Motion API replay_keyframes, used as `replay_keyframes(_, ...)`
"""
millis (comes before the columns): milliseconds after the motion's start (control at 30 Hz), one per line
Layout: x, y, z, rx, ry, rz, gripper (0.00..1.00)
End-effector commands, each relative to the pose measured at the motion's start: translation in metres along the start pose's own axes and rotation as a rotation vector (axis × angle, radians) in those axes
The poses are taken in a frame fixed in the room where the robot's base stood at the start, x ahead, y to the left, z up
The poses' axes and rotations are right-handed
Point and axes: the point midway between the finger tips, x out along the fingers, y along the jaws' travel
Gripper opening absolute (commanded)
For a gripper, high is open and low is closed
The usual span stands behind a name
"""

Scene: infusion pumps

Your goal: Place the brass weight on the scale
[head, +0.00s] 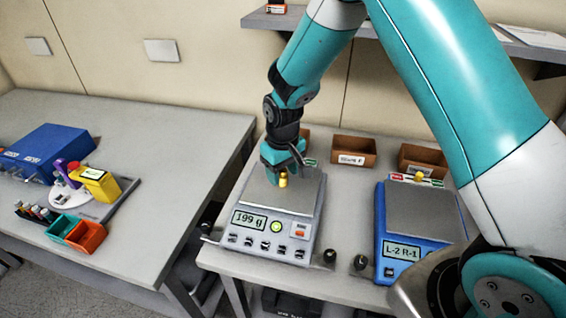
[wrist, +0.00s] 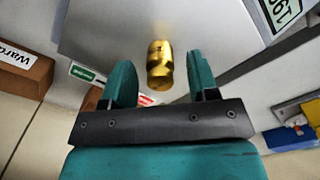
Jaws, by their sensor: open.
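The brass weight (head: 283,180) stands on the pan of the grey scale (head: 310,205), toward its back left. The scale's display reads 199 g. My gripper (head: 281,164) is just behind and above the weight in the head view. In the wrist view, the brass weight (wrist: 159,66) lies between and slightly beyond the two teal fingers of my gripper (wrist: 160,78). The fingers are open, with a gap on each side of the weight. The pan (wrist: 100,30) also shows in the wrist view.
A blue scale (head: 388,235) reading "L-2 R-1" stands to the right, with a small brass-coloured piece (head: 419,176) behind its pan. Brown bins (head: 354,150) line the back. A left table holds a blue box (head: 45,150), a yellow device (head: 100,185) and an orange bin (head: 86,236).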

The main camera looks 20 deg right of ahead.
Motion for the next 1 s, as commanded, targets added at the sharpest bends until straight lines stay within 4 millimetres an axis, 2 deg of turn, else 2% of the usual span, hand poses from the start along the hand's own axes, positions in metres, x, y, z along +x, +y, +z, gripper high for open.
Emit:
replay_keyframes(167, -0.024, 0.0, -0.001, 0.0, 0.007, 0.0, 0.54)
replay_keyframes(500, -0.096, 0.0, -0.001, 0.0, 0.006, 0.0, 0.54)
replay_keyframes(733, -0.123, -0.002, 0.003, -0.006, 0.006, -0.005, 0.54)
replay_keyframes(867, -0.149, -0.02, 0.032, -0.055, 0.033, -0.05, 0.54)
replay_keyframes(967, -0.174, -0.045, 0.076, -0.124, 0.068, -0.115, 0.54)
replay_keyframes(1000, -0.183, -0.056, 0.096, -0.153, 0.082, -0.144, 0.54)
